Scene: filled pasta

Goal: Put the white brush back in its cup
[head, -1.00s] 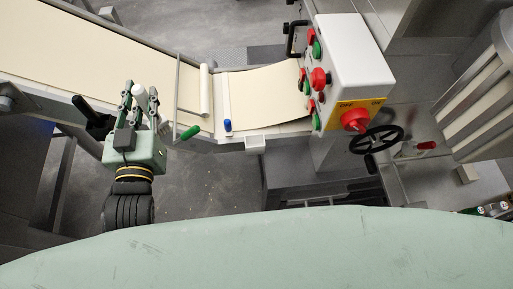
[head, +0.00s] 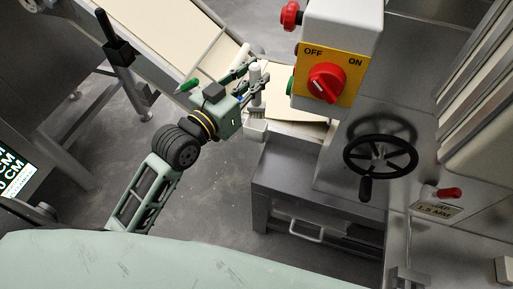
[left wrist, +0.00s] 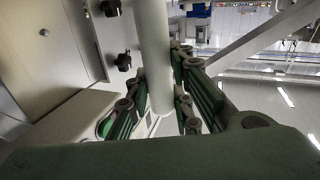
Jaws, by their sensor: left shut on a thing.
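The white brush (head: 254,74) is in my left gripper (head: 251,84), which is shut on it beside the conveyor and the machine. In the left wrist view the brush shows as a long white cylinder (left wrist: 154,50) between the green and black fingers (left wrist: 158,92). A small white open-topped holder (head: 255,130), which looks like the cup, is fixed at the conveyor's side, just below the gripper in the head view. The brush appears apart from it. The brush's lower end is hidden by the gripper. My right gripper is not in view.
The white control box with a red switch (head: 325,83) stands close to the right of the gripper. A black handwheel (head: 380,155) is further right. Grey floor is clear below.

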